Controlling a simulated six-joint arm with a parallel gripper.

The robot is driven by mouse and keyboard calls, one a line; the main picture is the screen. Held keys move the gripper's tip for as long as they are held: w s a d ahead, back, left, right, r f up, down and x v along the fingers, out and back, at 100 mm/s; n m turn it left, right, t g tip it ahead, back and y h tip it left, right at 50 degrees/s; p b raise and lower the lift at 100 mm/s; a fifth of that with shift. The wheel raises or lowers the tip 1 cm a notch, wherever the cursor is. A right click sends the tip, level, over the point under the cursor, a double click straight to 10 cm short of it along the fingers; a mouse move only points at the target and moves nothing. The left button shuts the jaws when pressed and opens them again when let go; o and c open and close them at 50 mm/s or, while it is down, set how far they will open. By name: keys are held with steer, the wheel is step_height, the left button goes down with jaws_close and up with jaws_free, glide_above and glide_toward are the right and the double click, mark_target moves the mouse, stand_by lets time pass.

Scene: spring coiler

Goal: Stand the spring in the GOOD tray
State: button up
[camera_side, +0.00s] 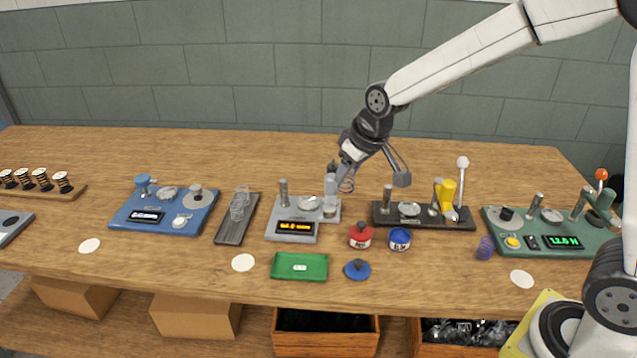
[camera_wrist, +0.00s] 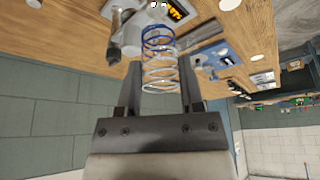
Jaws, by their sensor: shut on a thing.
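My gripper (camera_side: 345,174) is shut on a spring (camera_side: 346,185), a thin wire coil held above the right part of the grey machine. In the wrist view the spring (camera_wrist: 160,60) stands out between the two fingers of my gripper (camera_wrist: 160,80), blue at its far end and pale to orange lower down. In the side view the fingers partly hide it. A shallow green tray (camera_side: 300,272) lies empty in front of the grey machine, apart from the gripper. Its small pale marking is too small to read, so I cannot tell if it says GOOD.
The grey machine (camera_side: 291,238) with a yellow display is under my gripper. Red (camera_side: 360,236) and blue (camera_side: 400,239) pots stand right of it. A dark machine (camera_side: 425,220) with a white-knobbed lever is behind them. A purple coil (camera_side: 486,247) stands farther right.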

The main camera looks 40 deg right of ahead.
steer(key=w+a+n+y, duration=0.2)
steer(key=w+a+n, duration=0.15)
steer(key=a, duration=0.55)
step_height(320, 180, down, 12)
steer(key=shift+a+f+n+g, duration=0.2)
steer(key=shift+a+n+g, duration=0.1)
steer(key=shift+n, duration=0.15)
steer(key=shift+f, duration=0.15)
steer(key=shift+f, duration=2.5)
steer(key=shift+s+f, duration=0.1)
steer(key=shift+f, duration=0.85)
stand_by(0.8)
steer(key=o, duration=1.2)
steer(key=shift+c, duration=0.2)
steer(key=shift+r, duration=0.2)
